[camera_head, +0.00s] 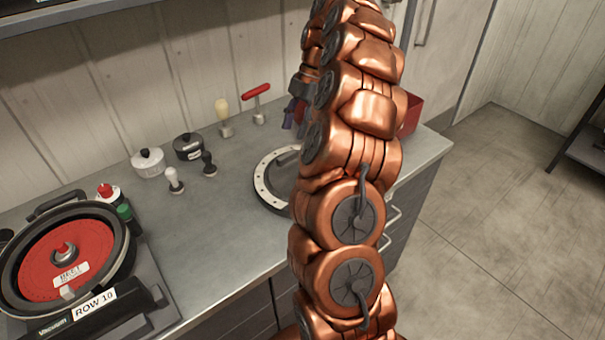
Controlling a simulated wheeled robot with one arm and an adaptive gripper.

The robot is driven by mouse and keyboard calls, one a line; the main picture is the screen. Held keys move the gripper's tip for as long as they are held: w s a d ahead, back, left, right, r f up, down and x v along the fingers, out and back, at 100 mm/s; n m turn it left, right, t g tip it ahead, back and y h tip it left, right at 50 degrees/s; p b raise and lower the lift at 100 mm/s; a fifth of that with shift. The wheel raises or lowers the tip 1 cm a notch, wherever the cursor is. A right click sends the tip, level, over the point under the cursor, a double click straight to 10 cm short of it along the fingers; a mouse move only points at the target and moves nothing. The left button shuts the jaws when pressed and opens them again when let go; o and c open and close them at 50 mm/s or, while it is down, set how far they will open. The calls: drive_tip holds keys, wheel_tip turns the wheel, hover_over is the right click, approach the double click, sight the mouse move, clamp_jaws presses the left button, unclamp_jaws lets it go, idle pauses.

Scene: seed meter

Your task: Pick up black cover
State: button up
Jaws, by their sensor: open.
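A round black part with a pale ring-shaped rim dotted with small holes (264,182) lies on the metal counter. It looks like the black cover, but I cannot be sure; its right side is hidden behind my copper-coloured arm. The seed meter (22,270) stands at the left with its red disc (75,250) showing inside a black ring. My arm rises through the middle of the view. I cannot make out my gripper's fingers.
A white lidded pot (148,163), a dark lidded pot (188,147), small hand tools (208,164), a red-handled tool (257,103) and a red bin (410,115) stand on the counter (225,220). Counter between meter and ringed part is clear. Wall behind.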

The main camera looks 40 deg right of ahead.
sight(287, 154)
drive_tip(key=shift+p+x, duration=1.6)
drive_tip(key=shift+x, duration=2.35)
drive_tip(key=shift+w+d, duration=0.1)
drive_tip(key=shift+d, duration=0.05)
clamp_jaws()
